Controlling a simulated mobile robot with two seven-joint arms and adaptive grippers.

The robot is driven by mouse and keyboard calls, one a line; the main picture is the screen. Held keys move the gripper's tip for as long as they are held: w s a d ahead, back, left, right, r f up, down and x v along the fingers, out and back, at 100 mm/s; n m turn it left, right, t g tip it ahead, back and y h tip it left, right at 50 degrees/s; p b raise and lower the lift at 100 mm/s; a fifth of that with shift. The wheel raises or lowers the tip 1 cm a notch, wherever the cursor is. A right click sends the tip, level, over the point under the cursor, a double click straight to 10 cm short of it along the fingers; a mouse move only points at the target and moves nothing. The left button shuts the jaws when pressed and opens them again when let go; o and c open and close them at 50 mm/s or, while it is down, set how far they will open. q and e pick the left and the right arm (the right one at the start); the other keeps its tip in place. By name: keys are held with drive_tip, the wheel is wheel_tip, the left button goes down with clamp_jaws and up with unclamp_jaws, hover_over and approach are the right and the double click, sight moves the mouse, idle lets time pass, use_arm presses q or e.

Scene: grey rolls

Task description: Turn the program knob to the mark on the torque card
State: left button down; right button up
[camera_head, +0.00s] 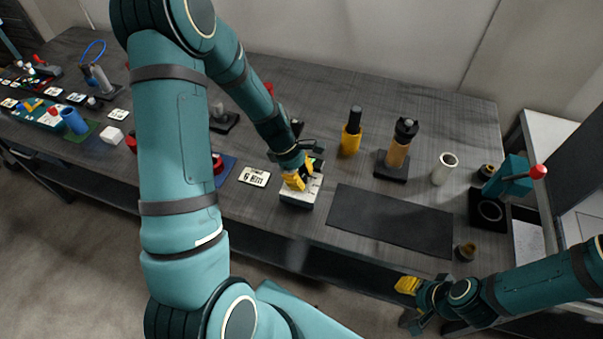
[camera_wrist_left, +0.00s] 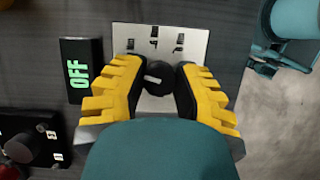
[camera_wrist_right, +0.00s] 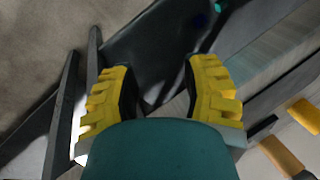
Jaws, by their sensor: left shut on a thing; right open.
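The program knob (camera_wrist_left: 157,77) is a small black dial with a pale pointer line on a white panel (camera_wrist_left: 190,45) with several dark marks. The panel tops a small box (camera_head: 299,199) near the table's front edge. My left gripper (camera_head: 297,180) is over the box and shut on the knob; it also shows in the left wrist view (camera_wrist_left: 158,82). A white card (camera_head: 254,176) with black print, probably the torque card, lies left of the box; its text is too small to read surely. My right gripper (camera_head: 408,288) is open and empty beyond the table's front edge.
A black display (camera_wrist_left: 81,70) reads OFF beside the panel. A dark mat (camera_head: 390,219) lies right of the box. Behind it stand a yellow-handled tool (camera_head: 351,138), an orange tool (camera_head: 400,148) and a white cup (camera_head: 444,168). A teal press (camera_head: 507,180) stands at the right.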

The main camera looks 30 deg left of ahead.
use_arm(q)
drive_tip(key=m+g+p, duration=0.1)
drive_tip(key=m, duration=0.2)
drive_tip(key=shift+d+m+g, duration=0.1)
drive_tip(key=shift+m+g, duration=0.2)
drive_tip(key=shift+m, duration=0.1)
drive_tip(key=m+g+p, duration=0.1)
drive_tip(key=m, duration=0.1)
drive_tip(key=shift+m, duration=0.3)
drive_tip(key=m+g+y, duration=0.1)
drive_tip(key=m, duration=0.2)
drive_tip(key=shift+f+p, duration=0.1)
drive_tip(key=shift+p, duration=0.2)
drive_tip(key=shift+s+m+g+y, duration=0.1)
drive_tip(key=shift+m+g+y, duration=0.35)
drive_tip(key=shift+m, duration=1.15)
drive_tip(key=c, duration=0.7)
unclamp_jaws()
drive_tip(key=shift+o, duration=0.2)
